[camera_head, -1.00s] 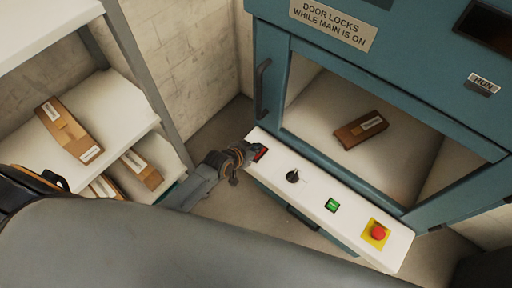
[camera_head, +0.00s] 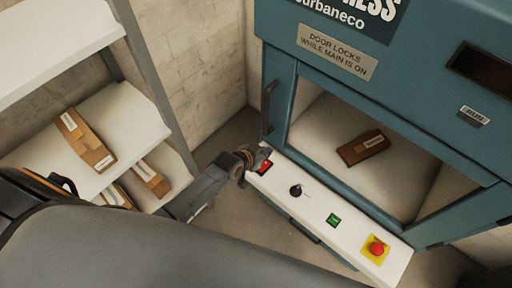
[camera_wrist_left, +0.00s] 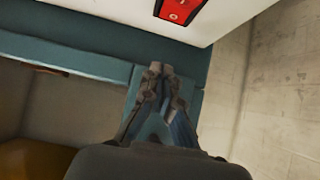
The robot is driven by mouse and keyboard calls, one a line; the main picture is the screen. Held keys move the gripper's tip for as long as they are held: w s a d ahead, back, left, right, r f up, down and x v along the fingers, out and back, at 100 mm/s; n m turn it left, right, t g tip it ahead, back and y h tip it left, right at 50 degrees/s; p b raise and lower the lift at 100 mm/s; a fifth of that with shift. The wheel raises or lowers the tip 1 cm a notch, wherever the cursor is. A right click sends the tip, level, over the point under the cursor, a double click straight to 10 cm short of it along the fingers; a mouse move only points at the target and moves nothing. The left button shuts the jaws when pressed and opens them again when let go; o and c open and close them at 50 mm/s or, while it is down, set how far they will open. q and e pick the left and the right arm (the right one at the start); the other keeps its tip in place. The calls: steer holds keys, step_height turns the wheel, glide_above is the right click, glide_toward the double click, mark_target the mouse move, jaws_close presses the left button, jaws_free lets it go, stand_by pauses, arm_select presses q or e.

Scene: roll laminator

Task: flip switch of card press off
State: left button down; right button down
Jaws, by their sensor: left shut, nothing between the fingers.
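The card press (camera_head: 385,85) is a teal cabinet with a white control ledge (camera_head: 318,208) along its front. A red rocker switch (camera_head: 265,167) sits at the ledge's left end. It also shows at the top of the left wrist view (camera_wrist_left: 181,9), with a white mark on it. My left gripper (camera_head: 258,158) is at that end of the ledge, close beside the switch; the head view does not settle whether it touches. In the left wrist view my left gripper (camera_wrist_left: 160,75) is shut and empty, its tips apart from the switch in the picture. My right gripper is out of view.
The ledge also holds a black knob (camera_head: 296,191), a green button (camera_head: 333,220) and a red emergency stop (camera_head: 377,249) on yellow. A brown box (camera_head: 363,148) lies inside the open press chamber. A shelf rack (camera_head: 150,65) with boxes stands left.

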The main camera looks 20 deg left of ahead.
arm_select(q)
steer(key=w+r+v, duration=0.1)
steer(key=v, duration=0.8)
steer(key=shift+d+r, duration=0.15)
steer(key=shift+r, duration=0.25)
steer(key=s+a+f+n+g+y+b, duration=0.1)
steer(key=s+a+f+g, duration=0.15)
steer(key=s+f, duration=0.85)
steer(key=s+a+f+n+g+y+b, duration=0.1)
steer(key=s+a+f+g+y+b, duration=0.2)
steer(key=f, duration=1.3)
steer(key=s+f+g, duration=0.1)
steer(key=s+f, duration=0.5)
steer(key=s, duration=0.7)
steer(key=s+f+g, duration=0.2)
steer(key=s+f, duration=0.5)
steer(key=s, duration=0.5)
steer(key=shift+s+a+h, duration=0.25)
steer(key=shift+s+h, duration=0.05)
steer(key=shift+s, duration=0.1)
